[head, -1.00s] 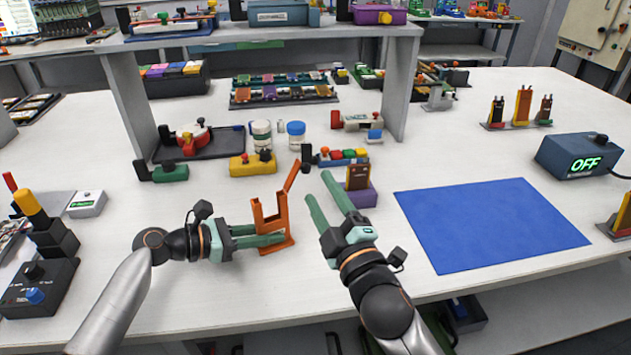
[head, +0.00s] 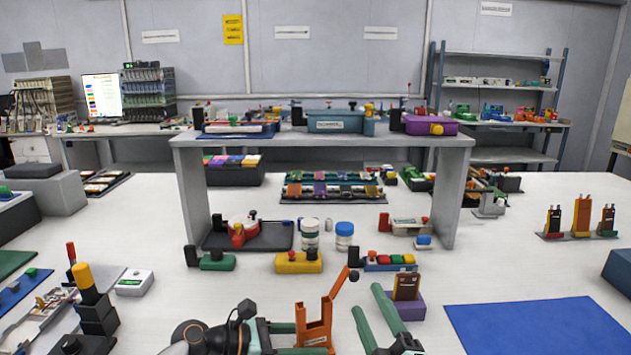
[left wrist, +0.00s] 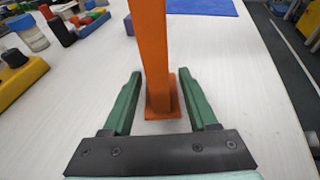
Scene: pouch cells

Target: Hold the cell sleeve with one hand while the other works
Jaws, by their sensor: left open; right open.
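The orange cell sleeve (head: 300,318) stands upright on the white table at the bottom middle of the head view, with a slanted arm rising at its right. In the left wrist view the orange sleeve (left wrist: 156,60) rises between the fingers. My left gripper (left wrist: 163,78) is open, its green fingers on either side of the sleeve with gaps visible. In the head view the left gripper (head: 298,340) comes in from the left. My right gripper (head: 367,300) is open and empty, between the sleeve and a brown cell (head: 406,286) in a purple block (head: 410,308).
A blue mat (head: 535,325) lies at right, bare. Behind the sleeve are a yellow block (head: 298,263), white jars (head: 344,236) and a tray of coloured caps (head: 388,263). A raised shelf (head: 320,141) spans the table further back. A dark control box stands at the left.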

